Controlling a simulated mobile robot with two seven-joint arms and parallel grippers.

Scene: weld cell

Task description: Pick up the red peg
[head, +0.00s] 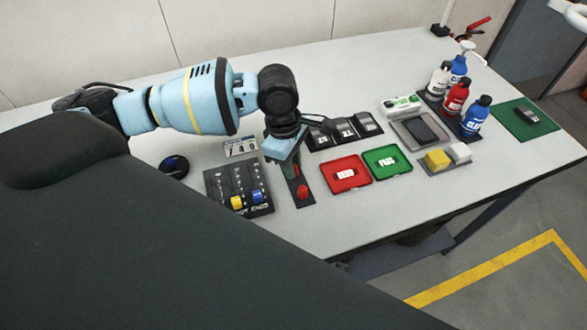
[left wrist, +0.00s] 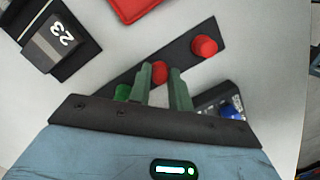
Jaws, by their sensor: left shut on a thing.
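My left gripper (head: 294,167) points down over a narrow black strip (head: 305,205) on the table. In the left wrist view its two fingers (left wrist: 161,82) are closed around a red peg (left wrist: 159,71). I cannot tell whether this peg still rests on the strip. A second red peg (left wrist: 204,46) stands free at the strip's end, and it also shows in the head view (head: 302,192). A green piece (left wrist: 122,91) is partly hidden beside the fingers. My right gripper is not in view.
A black panel (head: 225,186) with yellow and blue knobs lies left of the strip. A red tray (head: 346,173) and a green tray (head: 387,162) lie to its right. Several bottles (head: 455,97) stand farther right. The table's front edge is near.

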